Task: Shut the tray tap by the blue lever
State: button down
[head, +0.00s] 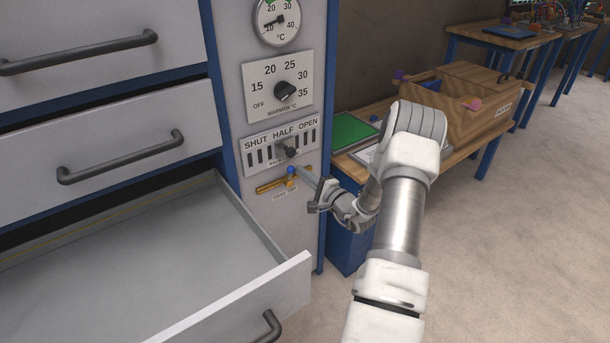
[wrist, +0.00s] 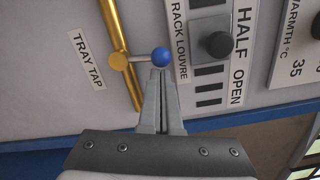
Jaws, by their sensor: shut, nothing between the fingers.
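The tray tap (head: 271,187) is a brass pipe on the grey panel, above its label "TRAY TAP". Its lever ends in a blue ball (head: 291,169). In the wrist view the brass pipe (wrist: 117,45) runs down the left half, and a short silver stem (wrist: 138,60) sticks out sideways from it to the blue ball (wrist: 161,57). My gripper (head: 296,169) is shut and empty. In the wrist view my fingertips (wrist: 159,71) are right at the blue ball; I cannot tell whether they touch it.
The rack louvre slider (head: 288,150) sits just above the tap, with the warmth dial (head: 285,91) higher up. An open drawer (head: 235,290) juts out at lower left. A wooden bench (head: 455,150) with a wooden box (head: 455,100) stands to the right. Floor at right is clear.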

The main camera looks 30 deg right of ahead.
jog(key=shift+a, duration=0.1)
dwell(0.6)
jog(key=s+d, duration=0.4)
jog(key=s, duration=0.6)
jog(key=shift+s+d+f, duration=0.35)
jog(key=shift+f, duration=0.1)
